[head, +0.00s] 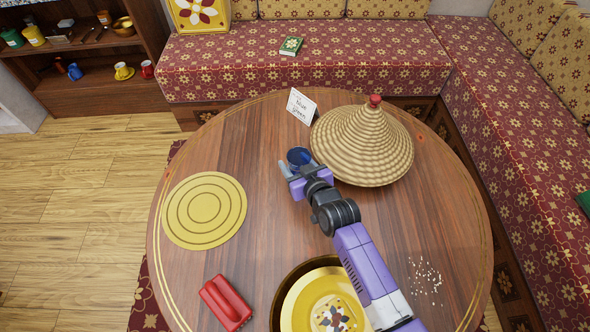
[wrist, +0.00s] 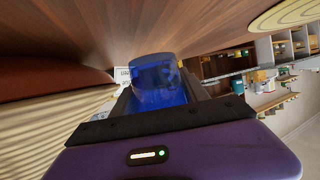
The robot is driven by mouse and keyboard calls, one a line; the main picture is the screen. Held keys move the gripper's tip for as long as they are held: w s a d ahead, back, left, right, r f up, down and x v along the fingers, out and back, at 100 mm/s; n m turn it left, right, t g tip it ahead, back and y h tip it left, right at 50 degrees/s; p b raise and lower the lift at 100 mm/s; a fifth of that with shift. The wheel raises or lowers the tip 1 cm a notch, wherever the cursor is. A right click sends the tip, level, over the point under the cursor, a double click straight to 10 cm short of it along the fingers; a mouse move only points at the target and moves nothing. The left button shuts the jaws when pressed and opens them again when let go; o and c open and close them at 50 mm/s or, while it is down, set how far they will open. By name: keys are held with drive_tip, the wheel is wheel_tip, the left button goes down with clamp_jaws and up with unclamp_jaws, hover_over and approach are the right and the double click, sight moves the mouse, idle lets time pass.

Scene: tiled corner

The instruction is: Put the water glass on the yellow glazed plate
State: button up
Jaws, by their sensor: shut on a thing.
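The water glass (head: 299,156) is blue and see-through, near the middle of the round table. My gripper (head: 291,172) is shut on it. In the wrist view the glass (wrist: 158,82) sits between the fingers, close to the tabletop; I cannot tell whether it touches the wood. A flat yellow disc (head: 182,211) with dark rings lies left of my gripper, and its edge shows in the wrist view (wrist: 283,14). A yellow plate (head: 298,305) with a painted flower is at the near edge, partly hidden by my arm. Both yellow rounds are free of the glass.
A woven cone lid (head: 366,140) with a red knob stands close right of my gripper. A small sign card (head: 302,105) is behind the glass. A red-handled brush or block (head: 226,303) lies front left, white crumbs (head: 426,280) front right. Wood between glass and disc is clear.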

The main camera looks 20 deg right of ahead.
drive_tip(key=shift+f, duration=1.65)
drive_tip(key=shift+f+b, duration=0.1)
drive_tip(key=shift+b, duration=0.3)
drive_tip(key=shift+f, duration=0.15)
drive_tip(key=o, duration=1.5)
drive_tip(key=shift+c, duration=0.2)
drive_tip(key=shift+r, duration=0.25)
drive_tip(key=p+v, duration=0.1)
drive_tip(key=v, duration=1.1)
